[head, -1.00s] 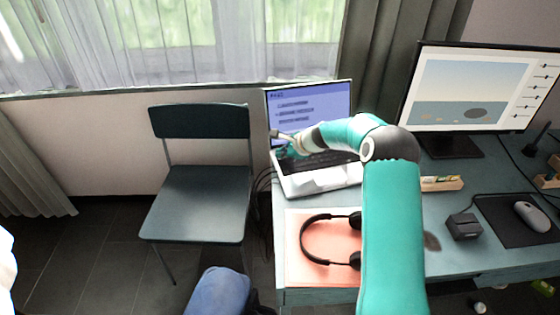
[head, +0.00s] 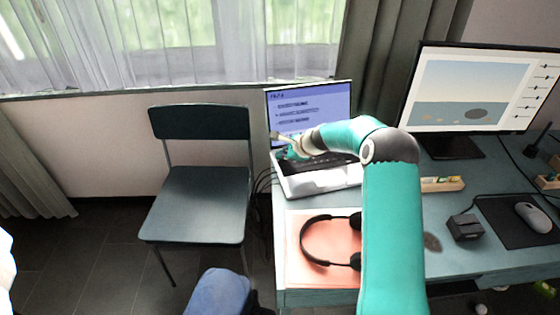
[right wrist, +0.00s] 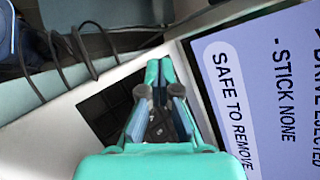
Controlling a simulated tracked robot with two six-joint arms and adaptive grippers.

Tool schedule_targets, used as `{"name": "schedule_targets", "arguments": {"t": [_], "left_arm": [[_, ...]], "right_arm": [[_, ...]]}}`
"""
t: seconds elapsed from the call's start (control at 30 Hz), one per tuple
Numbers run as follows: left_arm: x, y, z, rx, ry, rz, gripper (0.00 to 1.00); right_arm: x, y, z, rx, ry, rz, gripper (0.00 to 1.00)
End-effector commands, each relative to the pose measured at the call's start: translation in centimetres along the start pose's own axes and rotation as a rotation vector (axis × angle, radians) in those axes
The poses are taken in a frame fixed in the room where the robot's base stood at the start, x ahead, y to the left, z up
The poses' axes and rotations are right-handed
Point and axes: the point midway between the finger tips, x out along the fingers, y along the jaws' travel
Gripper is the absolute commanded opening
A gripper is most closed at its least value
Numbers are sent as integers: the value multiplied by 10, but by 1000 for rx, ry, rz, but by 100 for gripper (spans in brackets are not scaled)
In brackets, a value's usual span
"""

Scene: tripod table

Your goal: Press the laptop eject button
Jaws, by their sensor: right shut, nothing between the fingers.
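The laptop stands open on the desk's left end. Its lit screen (head: 310,108) shows lines of text in the head view. In the right wrist view the screen (right wrist: 265,95) partly reads "SAFE TO REMOVE" and "STICK NONE". Its white base (head: 325,181) holds a dark keyboard (right wrist: 100,112). My right gripper (head: 275,138) is over the laptop's left side, near the screen's lower left. In the right wrist view the gripper (right wrist: 158,72) is shut and empty, over the keyboard's edge; I cannot tell whether it touches. I cannot make out an eject button. My left gripper is out of view.
Black headphones (head: 312,250) lie on an orange mat (head: 296,270) in front of the laptop. A monitor (head: 480,85), small dark box (head: 465,227) and mouse (head: 533,216) are to the right. A chair (head: 197,200) stands left of the desk. Cables (right wrist: 62,50) hang beside it.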

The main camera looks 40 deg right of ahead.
Motion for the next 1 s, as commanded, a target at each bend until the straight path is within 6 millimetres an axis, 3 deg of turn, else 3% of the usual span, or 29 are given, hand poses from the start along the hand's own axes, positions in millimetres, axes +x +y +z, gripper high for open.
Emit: {"name": "schedule_targets", "arguments": {"t": [0.83, 1.0], "left_arm": [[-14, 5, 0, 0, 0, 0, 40], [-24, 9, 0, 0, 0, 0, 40]], "right_arm": [[-11, -8, 8, 0, 0, 0, 0], [-19, -14, 14, -1, 0, 0, 0]]}}
